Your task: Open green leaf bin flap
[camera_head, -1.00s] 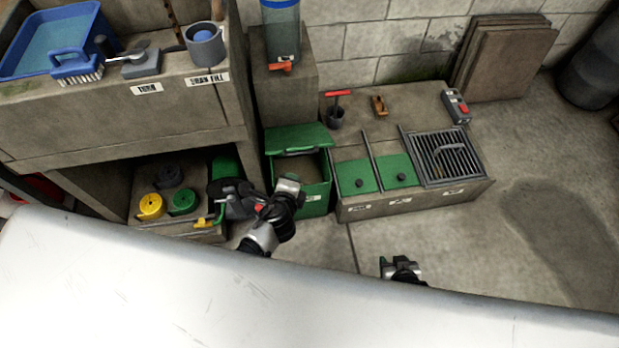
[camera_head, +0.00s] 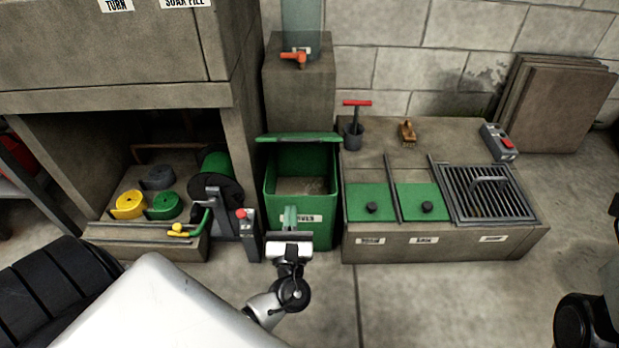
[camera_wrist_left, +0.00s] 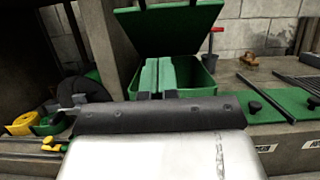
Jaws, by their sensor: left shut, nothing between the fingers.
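The green leaf bin (camera_head: 327,205) stands between the stone bench and the low counter, with a partly hidden white label on its front. Its green flap (camera_head: 298,138) is raised at the back, and the bin's mouth is open. In the left wrist view, the flap (camera_wrist_left: 168,30) stands up behind the bin (camera_wrist_left: 208,82). My left gripper (camera_head: 290,217) is in front of the bin, its green fingers shut and empty, pointing toward it. The fingers also show in the left wrist view (camera_wrist_left: 158,76), below the flap and apart from it. My right gripper is not in view.
A hose reel (camera_head: 217,180) and coiled yellow hose (camera_head: 127,205) sit left of the bin. The low counter (camera_head: 440,247) with green lids and a metal grate (camera_head: 490,192) stands right. A stone pedestal (camera_head: 297,90) is behind. Floor in front is clear.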

